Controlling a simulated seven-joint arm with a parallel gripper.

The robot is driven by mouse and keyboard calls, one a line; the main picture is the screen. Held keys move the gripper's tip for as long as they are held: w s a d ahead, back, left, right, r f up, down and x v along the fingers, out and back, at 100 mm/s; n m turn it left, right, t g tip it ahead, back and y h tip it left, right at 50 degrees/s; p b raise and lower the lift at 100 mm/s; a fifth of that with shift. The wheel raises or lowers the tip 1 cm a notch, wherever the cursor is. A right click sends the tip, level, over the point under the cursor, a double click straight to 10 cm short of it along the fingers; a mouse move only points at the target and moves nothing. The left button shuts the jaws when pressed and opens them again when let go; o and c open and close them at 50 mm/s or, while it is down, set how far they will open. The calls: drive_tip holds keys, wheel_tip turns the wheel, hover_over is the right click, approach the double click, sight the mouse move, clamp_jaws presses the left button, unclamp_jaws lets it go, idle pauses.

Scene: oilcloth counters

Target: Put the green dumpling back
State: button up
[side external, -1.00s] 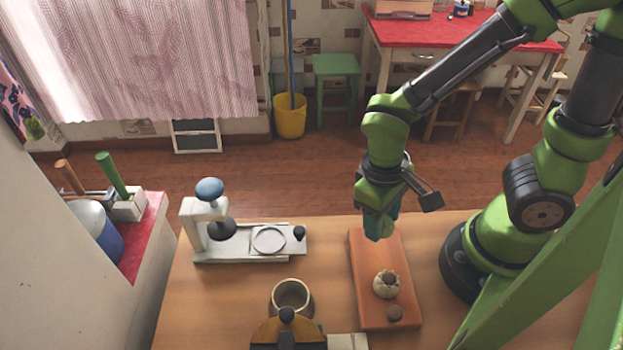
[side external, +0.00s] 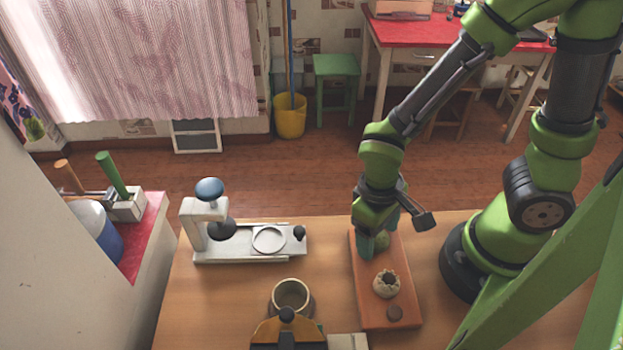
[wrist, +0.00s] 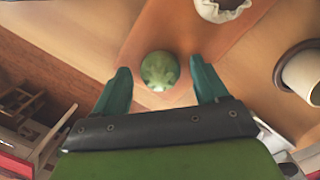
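The green dumpling (side external: 382,241) sits at the far end of the orange board (side external: 368,305), partly hidden by a finger in the side view. In the wrist view the round, mottled green dumpling (wrist: 160,71) shows in the gap between the fingertips. My gripper (wrist: 160,68) points down and is open, with teal fingers on either side of the dumpling and a visible gap to each. It also shows low over the far end of the board in the side view (side external: 379,240). I cannot tell the exact height of the fingertips.
A white press with a round plate (side external: 268,240) stands left. A round cup (side external: 291,294) stands front left. Bare counter lies between.

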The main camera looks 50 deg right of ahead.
wheel_tip(320, 180, up, 12)
drive_tip(key=w, duration=0.1)
drive_tip(key=w+d+r+m+t+y, duration=0.2)
drive_tip(key=w+d+r+m+t, duration=0.2)
drive_tip(key=d+r+t, duration=0.3)
wheel_tip(320, 180, up, 3)
drive_tip(key=shift+w+f+t+y, duration=0.15)
drive_tip(key=shift+t+y, duration=0.15)
drive_tip(key=shift+t, duration=0.3)
idle(0.9)
